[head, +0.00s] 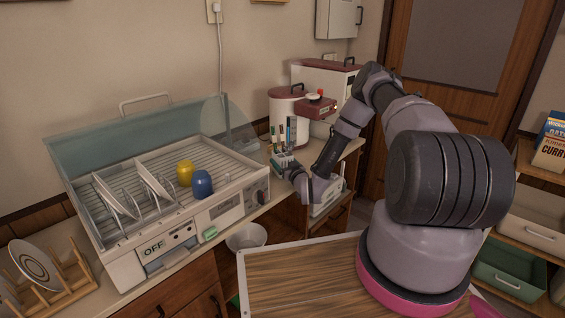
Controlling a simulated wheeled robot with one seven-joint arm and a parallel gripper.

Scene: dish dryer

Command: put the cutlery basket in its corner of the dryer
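The dish dryer (262,188) stands on the counter at the left, its clear lid raised. Its rack holds several white plates (118,203) at the left, and a yellow cup (185,173) and a blue cup (202,184) at the right. A small pale-green basket (283,158) with upright, colourful-handled cutlery is on or just above the counter, right of the dryer. My gripper (291,172) is at the basket's near right side, pointing left. Its fingers are too small and dark to tell whether they grip the basket.
A white appliance with a dark red lid (287,108) stands behind the basket. A white bowl (246,237) is in front of the dryer. A wooden plate stand (75,280) is left of the dryer. Shelves with bins (510,268) are at the right.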

